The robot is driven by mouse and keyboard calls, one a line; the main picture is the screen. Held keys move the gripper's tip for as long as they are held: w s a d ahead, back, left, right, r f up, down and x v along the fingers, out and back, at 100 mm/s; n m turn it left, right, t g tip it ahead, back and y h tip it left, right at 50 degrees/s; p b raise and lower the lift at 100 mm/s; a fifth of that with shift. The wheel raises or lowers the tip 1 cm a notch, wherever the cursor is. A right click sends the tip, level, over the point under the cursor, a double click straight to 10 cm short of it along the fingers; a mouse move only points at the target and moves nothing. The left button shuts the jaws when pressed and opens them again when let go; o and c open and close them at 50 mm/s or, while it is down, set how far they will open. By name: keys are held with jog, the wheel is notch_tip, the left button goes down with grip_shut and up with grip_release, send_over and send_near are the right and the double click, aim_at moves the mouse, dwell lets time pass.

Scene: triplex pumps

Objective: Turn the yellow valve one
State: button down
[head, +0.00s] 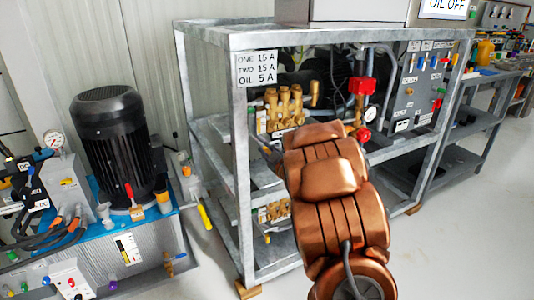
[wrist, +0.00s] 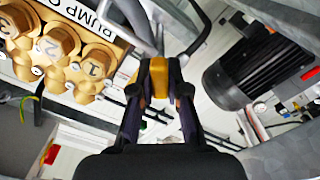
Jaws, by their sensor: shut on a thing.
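In the wrist view, my gripper (wrist: 160,80) has its two dark fingers closed on a yellow handle (wrist: 159,72), one finger on each side. The handle sits beside the brass pump block, whose label starts with "PUMP O". I take it for yellow valve one. In the head view my copper-coloured arm reaches into the upper bay of the grey frame. It hides the held handle and most of the gripper there.
Brass caps numbered 1, 2 and 3 (wrist: 58,42) stand close to the left of my gripper. The metal frame (head: 238,120) has posts and shelves around my arm. A black motor (head: 118,145) stands left. Another yellow handle (head: 205,217) hangs beside it. Floor is clear at right.

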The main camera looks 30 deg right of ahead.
dwell(0.4)
jog(key=c, duration=1.1)
grip_release()
jog(key=shift+c, duration=0.2)
jog(key=s, duration=0.7)
jog(key=shift+s+a, duration=0.25)
jog(key=shift+a, duration=0.1)
